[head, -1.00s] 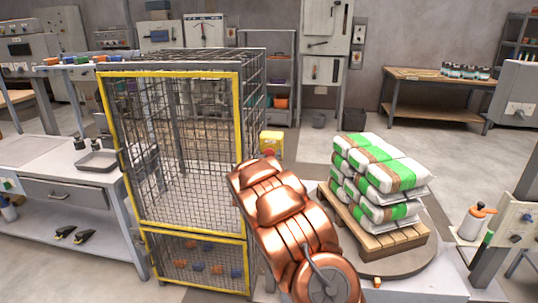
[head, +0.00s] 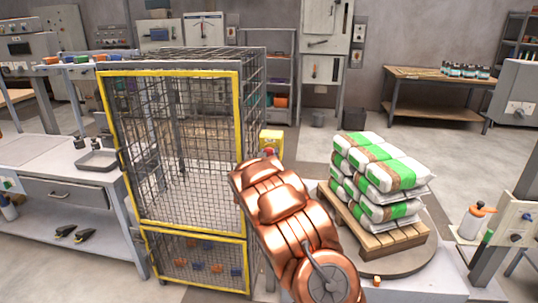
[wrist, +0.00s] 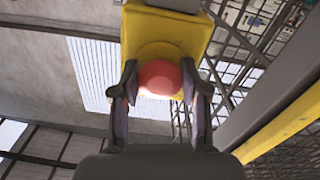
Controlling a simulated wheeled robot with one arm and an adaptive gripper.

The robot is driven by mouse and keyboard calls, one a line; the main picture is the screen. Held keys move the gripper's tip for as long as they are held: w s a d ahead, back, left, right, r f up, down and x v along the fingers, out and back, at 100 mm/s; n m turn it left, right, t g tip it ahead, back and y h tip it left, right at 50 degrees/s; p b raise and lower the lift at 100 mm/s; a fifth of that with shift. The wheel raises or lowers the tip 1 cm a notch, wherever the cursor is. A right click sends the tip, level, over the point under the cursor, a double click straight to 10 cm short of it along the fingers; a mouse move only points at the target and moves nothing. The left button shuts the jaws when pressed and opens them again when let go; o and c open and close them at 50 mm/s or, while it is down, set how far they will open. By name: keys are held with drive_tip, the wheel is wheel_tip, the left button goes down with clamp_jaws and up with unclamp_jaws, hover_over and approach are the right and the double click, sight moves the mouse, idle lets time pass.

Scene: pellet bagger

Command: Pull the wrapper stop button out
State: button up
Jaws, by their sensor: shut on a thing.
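The wrapper stop button (wrist: 160,78) is a round red knob on a yellow box (wrist: 165,28) in the wrist view. My gripper (wrist: 160,88) has one finger on each side of the red knob and is shut on it. In the head view the yellow box (head: 271,140) stands just right of the cage, and a bit of the red button (head: 269,152) shows above my copper-coloured arm. My arm hides the gripper's fingers in that view.
A wire cage with a yellow frame (head: 170,72) stands close to the left of my arm. Stacked white and green bags (head: 380,165) lie on a wooden pallet (head: 385,240) to the right. In the wrist view a yellow cage bar (wrist: 285,132) runs close on the right.

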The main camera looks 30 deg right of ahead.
clamp_jaws()
drive_tip(key=shift+a, duration=0.1)
drive_tip(key=shift+s+a, duration=0.25)
drive_tip(key=shift+s, duration=0.1)
drive_tip(key=shift+f, duration=0.1)
drive_tip(key=o, duration=0.8)
unclamp_jaws()
drive_tip(key=shift+a, duration=0.2)
drive_tip(key=shift+o, duration=1.3)
drive_tip(key=shift+s+d, duration=0.1)
drive_tip(key=shift+d, duration=0.05)
